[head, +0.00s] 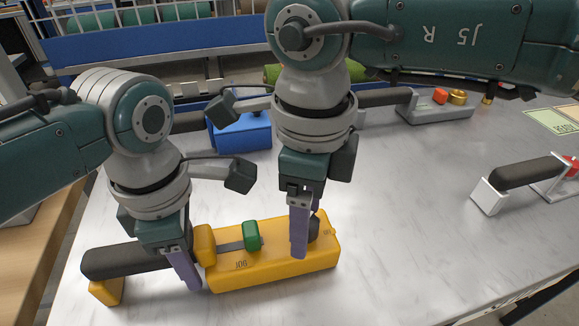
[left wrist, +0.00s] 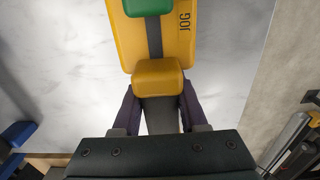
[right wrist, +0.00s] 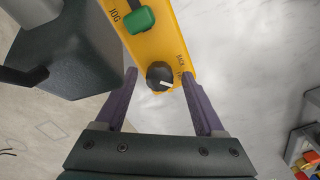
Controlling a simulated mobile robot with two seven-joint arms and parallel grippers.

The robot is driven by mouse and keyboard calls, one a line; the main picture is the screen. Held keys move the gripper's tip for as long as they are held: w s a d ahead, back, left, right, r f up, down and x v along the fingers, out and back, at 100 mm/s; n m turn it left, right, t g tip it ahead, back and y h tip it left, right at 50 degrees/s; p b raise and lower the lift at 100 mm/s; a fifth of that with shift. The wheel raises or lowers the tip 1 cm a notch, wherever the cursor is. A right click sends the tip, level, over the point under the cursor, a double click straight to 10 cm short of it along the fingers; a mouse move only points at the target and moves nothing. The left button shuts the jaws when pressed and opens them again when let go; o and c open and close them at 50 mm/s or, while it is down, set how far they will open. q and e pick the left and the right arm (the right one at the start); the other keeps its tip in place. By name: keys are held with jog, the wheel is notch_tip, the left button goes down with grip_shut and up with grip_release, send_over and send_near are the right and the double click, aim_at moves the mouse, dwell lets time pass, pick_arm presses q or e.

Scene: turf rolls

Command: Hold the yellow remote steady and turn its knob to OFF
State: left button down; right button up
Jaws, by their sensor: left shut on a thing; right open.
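The yellow remote (head: 275,271) lies on the grey table, with a green JOG control (head: 251,235) and a dark grey handle (head: 137,259) at its left end. My left gripper (left wrist: 158,112) is shut on that handle, close beside the yellow block (left wrist: 158,78). The black knob (right wrist: 159,76) with a white pointer line sits near the remote's right end. My right gripper (right wrist: 162,98) is open, its purple fingers on either side of the knob, apart from it. In the head view the knob is mostly hidden behind the right fingers. The OFF mark is not legible.
A blue device (head: 240,133) stands behind my arms. A grey device (head: 435,107) with an orange part is at the back right, and another dark-handled one (head: 528,172) is at the right.

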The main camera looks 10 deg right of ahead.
grip_shut()
dwell(0.6)
